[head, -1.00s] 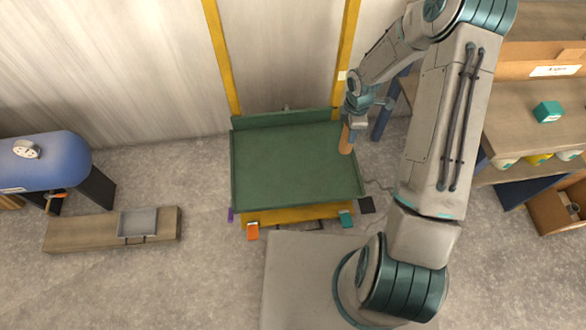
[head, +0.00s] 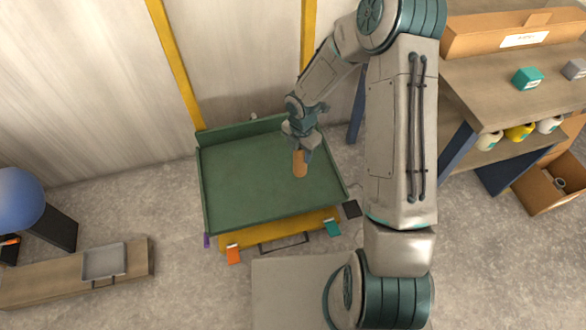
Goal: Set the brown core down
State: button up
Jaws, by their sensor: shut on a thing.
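The brown core (head: 299,164) is a short orange-brown cylinder, roughly upright in the head view. My gripper (head: 301,150) is shut on its upper end, with the core below it. The core appears over the right half of the green tray-like bench top (head: 245,185). I cannot tell whether its lower end touches the green surface. My gripper hides the top of the core.
The green top is otherwise bare, with a raised rim at the back and sides. A wooden workbench (head: 500,88) with a teal box (head: 527,77) stands at the right. A low plank (head: 45,283) with a grey tray (head: 104,261) lies at the left.

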aim_at(295, 165)
jog(key=shift+s+a+f+b, duration=0.3)
jog(key=shift+s+a+f, duration=0.35)
jog(key=shift+a+f, duration=0.2)
jog(key=shift+f+b, duration=0.85)
jog(key=shift+f, duration=0.95)
jog(key=shift+f, duration=0.2)
jog(key=o, duration=1)
jog(key=shift+r, duration=0.15)
